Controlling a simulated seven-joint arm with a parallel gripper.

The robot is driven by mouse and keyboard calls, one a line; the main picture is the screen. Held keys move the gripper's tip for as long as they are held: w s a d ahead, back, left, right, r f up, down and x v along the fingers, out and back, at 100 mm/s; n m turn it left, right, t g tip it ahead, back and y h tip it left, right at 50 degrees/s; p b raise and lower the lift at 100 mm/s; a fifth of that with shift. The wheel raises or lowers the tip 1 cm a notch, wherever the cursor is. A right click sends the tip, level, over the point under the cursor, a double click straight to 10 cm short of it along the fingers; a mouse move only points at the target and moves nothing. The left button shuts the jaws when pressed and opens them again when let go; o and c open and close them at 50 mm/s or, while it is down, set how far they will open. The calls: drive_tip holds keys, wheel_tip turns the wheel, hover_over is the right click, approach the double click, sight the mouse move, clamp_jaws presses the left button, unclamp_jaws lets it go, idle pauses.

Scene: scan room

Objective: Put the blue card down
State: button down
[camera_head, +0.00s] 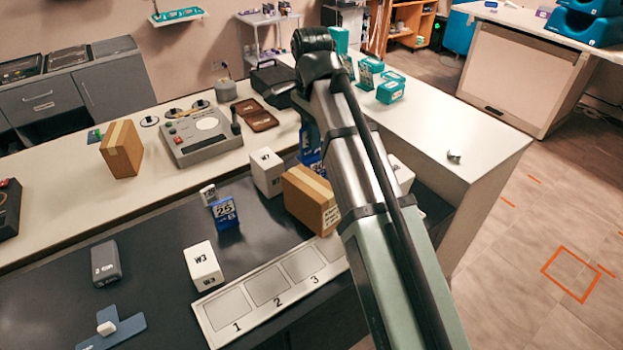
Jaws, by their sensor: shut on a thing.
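I cannot make out my gripper's fingers; my own arm runs up the right of the middle and hides what lies behind it. A small blue block-like item with white figures, "25" and "8" (225,211), stands on the dark counter left of the arm. A second blue item with white marks (310,153) shows partly at the arm's left edge, behind a cardboard box; the arm hides the rest. A flat blue piece (113,333) lies at the bottom left with a small white object on it. I cannot tell which of these is the blue card, or what is held.
A pale panel (204,318) numbered 1, 2, 3 lies at the front. A white W3 block (203,266), another white block (266,172), the cardboard box (308,200) and a dark grey block (105,263) stand nearby. Bare dark counter lies around the W3 block.

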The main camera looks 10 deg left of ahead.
sight(311, 156)
drive_tip(key=shift+f, duration=4)
drive_tip(key=shift+f, duration=0.1)
drive_tip(key=c, duration=1.1)
unclamp_jaws()
drive_tip(key=shift+r, duration=3.85)
